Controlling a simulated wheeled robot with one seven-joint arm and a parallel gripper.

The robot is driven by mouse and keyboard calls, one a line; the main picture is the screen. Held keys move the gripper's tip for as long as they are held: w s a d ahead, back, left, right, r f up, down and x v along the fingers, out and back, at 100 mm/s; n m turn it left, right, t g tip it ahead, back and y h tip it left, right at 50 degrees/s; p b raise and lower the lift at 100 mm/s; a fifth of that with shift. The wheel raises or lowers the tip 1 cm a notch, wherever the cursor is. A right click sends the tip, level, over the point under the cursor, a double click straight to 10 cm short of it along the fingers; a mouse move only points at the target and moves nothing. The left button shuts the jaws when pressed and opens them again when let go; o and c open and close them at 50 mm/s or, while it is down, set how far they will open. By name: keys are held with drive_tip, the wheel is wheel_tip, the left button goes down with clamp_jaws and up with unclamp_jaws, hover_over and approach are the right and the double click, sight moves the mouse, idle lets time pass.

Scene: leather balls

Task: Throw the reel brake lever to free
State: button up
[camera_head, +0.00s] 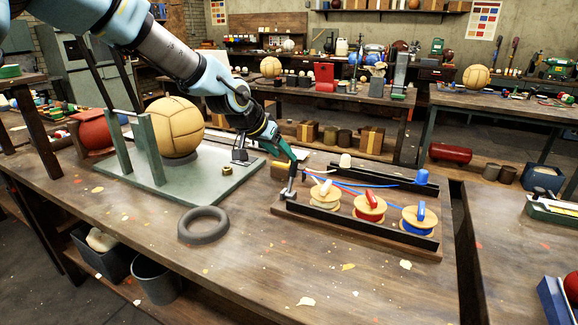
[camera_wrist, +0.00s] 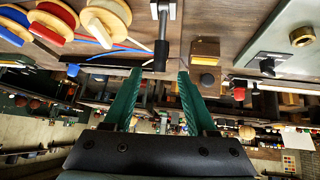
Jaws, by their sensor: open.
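The reel brake lever (camera_head: 290,183) stands at the left end of the reel rack (camera_head: 400,245), with a metal shaft and a dark grip. In the wrist view the lever's black grip (camera_wrist: 161,55) points toward my gripper, its end about level with and between the fingertips. My gripper (camera_head: 288,157) has green fingers and is open just above the lever in the head view; its fingers (camera_wrist: 160,74) stand apart on either side of the grip in the wrist view. I cannot tell whether they touch it. The rack holds a cream reel (camera_head: 324,199), a red reel (camera_head: 370,213) and a blue reel (camera_head: 417,222).
A wooden block (camera_head: 280,171) lies close left of the lever. A green plate with a tan ball (camera_head: 174,128) stands left. A dark ring (camera_head: 203,225) lies in front. The bench front is mostly clear.

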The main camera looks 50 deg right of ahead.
drive_tip(key=shift+v, duration=1.2)
drive_tip(key=w+a+f+n+t+y, duration=0.15)
drive_tip(key=w+a, duration=0.35)
drive_tip(key=a, duration=0.5)
drive_tip(key=w+a+f+n+y, duration=0.1)
drive_tip(key=w+a+n+y, duration=0.2)
drive_tip(key=a, duration=0.6)
drive_tip(key=w+a+f+n+t, duration=0.1)
drive_tip(key=w+a+n, duration=0.1)
drive_tip(key=w+a, duration=0.6)
drive_tip(key=s+a+n+y, duration=0.1)
drive_tip(key=s+a+n, duration=0.2)
drive_tip(key=a, duration=0.7)
drive_tip(key=s+a+n+y, duration=0.1)
drive_tip(key=s+a+n, duration=0.2)
drive_tip(key=a, duration=0.7)
drive_tip(key=s+a+n+y, duration=0.1)
drive_tip(key=s+a+n, duration=0.2)
drive_tip(key=a, duration=0.7)
drive_tip(key=shift+s+a+f+g, duration=0.35)
drive_tip(key=shift+s+a+f, duration=0.05)
drive_tip(key=shift+s, duration=0.05)
